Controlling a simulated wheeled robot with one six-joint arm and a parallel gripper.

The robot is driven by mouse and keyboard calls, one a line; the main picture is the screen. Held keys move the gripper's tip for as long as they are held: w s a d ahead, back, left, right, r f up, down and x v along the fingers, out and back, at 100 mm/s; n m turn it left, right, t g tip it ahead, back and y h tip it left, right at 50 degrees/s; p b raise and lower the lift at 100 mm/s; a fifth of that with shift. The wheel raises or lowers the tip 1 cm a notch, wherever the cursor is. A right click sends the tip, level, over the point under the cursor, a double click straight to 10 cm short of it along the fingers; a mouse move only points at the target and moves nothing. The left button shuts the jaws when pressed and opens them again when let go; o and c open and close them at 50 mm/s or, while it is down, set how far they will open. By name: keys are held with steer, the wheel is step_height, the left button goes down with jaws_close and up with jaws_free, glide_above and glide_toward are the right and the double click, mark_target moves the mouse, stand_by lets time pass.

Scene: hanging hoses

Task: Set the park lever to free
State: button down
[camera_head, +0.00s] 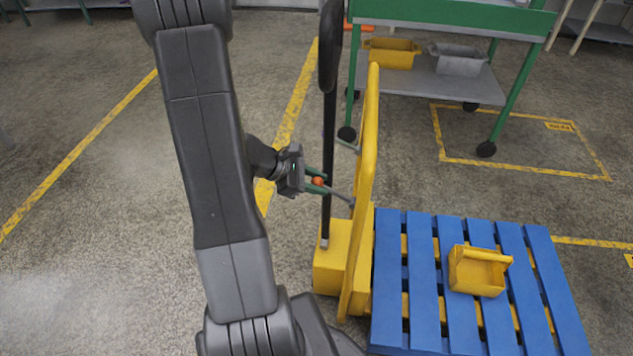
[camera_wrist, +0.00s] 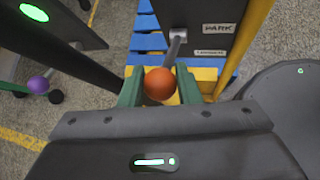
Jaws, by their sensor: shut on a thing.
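The park lever ends in an orange ball knob (camera_head: 318,181), and its grey rod runs right toward the yellow upright of a cart. My gripper (camera_head: 320,182) has green fingers and is shut on this knob, reaching in from the left. In the wrist view the orange knob (camera_wrist: 159,84) sits between the two green fingers, and the rod (camera_wrist: 175,47) leads up to a dark panel. A "PARK" label (camera_wrist: 219,28) is on that panel, right of the rod. A smaller label (camera_wrist: 210,52) below it is too small to read.
A black tiller handle (camera_head: 329,100) stands close beside my gripper. A second lever with a purple knob (camera_wrist: 37,85) shows at left. A blue pallet (camera_head: 412,270) with a yellow bin (camera_head: 478,272) lies right. A green-framed trolley (camera_head: 450,16) stands behind. Floor at left is clear.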

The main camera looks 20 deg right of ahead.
steer(key=shift+r, duration=0.1)
steer(key=c, duration=1.1)
jaws_free()
steer(key=shift+d, duration=0.1)
steer(key=p+v, duration=0.3)
steer(key=v, duration=1)
steer(key=shift+a+r, duration=0.25)
steer(key=shift+a, duration=0.05)
steer(key=b+x, duration=0.3)
steer(key=x, duration=1.1)
steer(key=shift+a, duration=0.1)
steer(key=shift+w, duration=0.1)
